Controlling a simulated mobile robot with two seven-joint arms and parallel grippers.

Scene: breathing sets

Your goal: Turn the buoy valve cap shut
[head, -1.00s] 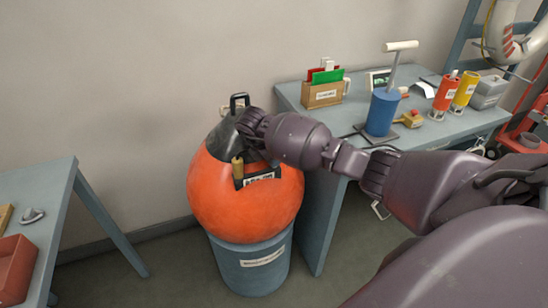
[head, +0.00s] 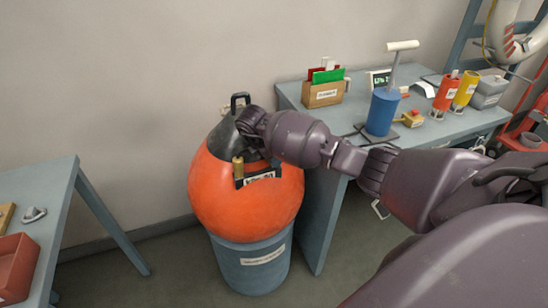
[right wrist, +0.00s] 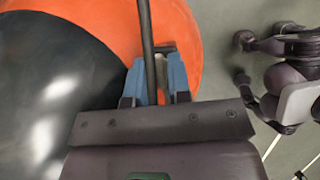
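The orange buoy (head: 235,205) with a black top (head: 221,138) and black loop handle (head: 239,101) sits on a blue-grey drum (head: 250,268). A brass-coloured cylindrical fitting (head: 238,167) stands on its near side, beside a black plate with a label (head: 259,180). I cannot tell which part is the valve cap. My right gripper is at the buoy's top; its fingers are hidden in the head view. In the right wrist view its blue fingers (right wrist: 157,78) straddle a dark bar (right wrist: 147,30). Whether they grip it is unclear. My left gripper is not in view.
A blue-grey bench (head: 345,125) behind my right arm holds a blue pump (head: 381,112), a card box (head: 322,94), and red (head: 445,92) and yellow cylinders (head: 465,90). A table (head: 52,205) with a red tray (head: 15,268) stands left.

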